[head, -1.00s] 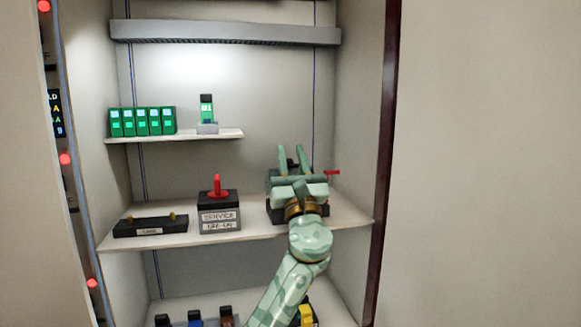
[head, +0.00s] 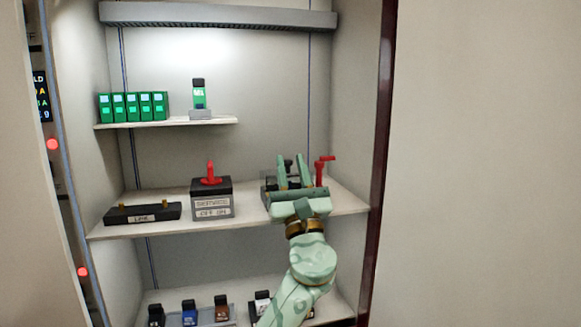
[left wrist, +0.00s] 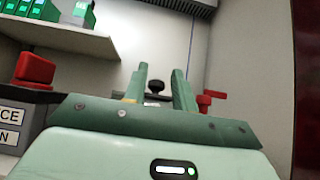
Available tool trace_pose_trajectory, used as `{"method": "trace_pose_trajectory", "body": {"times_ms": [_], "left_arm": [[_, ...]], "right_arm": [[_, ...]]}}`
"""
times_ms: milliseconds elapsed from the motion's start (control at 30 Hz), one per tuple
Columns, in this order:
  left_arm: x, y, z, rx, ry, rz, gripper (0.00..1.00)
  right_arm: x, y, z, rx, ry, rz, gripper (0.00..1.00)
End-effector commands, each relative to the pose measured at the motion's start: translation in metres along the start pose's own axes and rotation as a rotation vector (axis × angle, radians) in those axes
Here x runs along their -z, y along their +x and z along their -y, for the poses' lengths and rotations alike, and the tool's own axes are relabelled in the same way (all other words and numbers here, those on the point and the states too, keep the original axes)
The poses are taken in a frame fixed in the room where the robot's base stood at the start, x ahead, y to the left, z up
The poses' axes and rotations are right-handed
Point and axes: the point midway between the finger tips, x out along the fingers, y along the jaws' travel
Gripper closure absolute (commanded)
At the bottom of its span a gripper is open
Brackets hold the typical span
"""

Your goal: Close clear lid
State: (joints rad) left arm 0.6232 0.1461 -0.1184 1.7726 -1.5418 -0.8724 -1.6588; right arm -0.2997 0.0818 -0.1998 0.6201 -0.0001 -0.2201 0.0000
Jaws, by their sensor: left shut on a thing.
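My left gripper (head: 294,168) reaches over a dark device (head: 267,191) on the right of the middle shelf. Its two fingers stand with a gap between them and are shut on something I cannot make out. I cannot make out a clear lid in either view. A black knob (left wrist: 155,86) shows between the fingers in the left wrist view, seemingly behind them. A red handle (head: 321,172) stands to the right of the fingers. My gripper and forearm hide much of the device. My right gripper is not in view.
Left of the device stand a dark box with a red lever (head: 211,204) and a low black block (head: 142,213). Green modules (head: 133,106) sit on the upper shelf (head: 175,124). Several coloured breakers (head: 190,312) stand below. The cabinet's right wall (head: 357,150) is close to my gripper.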

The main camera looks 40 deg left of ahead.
Motion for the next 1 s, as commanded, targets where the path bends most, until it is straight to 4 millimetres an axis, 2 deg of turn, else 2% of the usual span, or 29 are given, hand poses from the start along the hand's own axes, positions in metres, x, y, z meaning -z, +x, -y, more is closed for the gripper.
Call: {"method": "trace_pose_trajectory", "body": {"times_ms": [333, 367, 400, 433, 767, 867, 1000], "left_arm": [[-0.002, -0.002, 0.002, 0.003, -0.002, 0.003, 1.00], [-0.002, -0.002, 0.002, 0.003, -0.003, 0.002, 0.68], [-0.002, -0.002, 0.002, 0.003, -0.002, 0.002, 0.56], [-0.001, -0.002, 0.001, 0.003, -0.002, 0.002, 0.51], [0.000, -0.004, 0.001, 0.002, 0.000, 0.000, 0.51], [0.001, -0.016, 0.001, 0.003, 0.000, -0.001, 0.51], [0.002, -0.049, 0.002, 0.005, 0.000, -0.002, 0.51]], "right_arm": [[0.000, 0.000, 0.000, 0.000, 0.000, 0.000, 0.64], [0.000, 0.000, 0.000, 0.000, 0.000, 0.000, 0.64], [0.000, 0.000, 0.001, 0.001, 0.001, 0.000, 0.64], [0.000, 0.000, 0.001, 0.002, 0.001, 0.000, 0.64], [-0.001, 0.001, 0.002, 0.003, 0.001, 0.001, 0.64], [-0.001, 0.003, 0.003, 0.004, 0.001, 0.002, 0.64], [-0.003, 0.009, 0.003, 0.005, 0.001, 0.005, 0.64]]}}
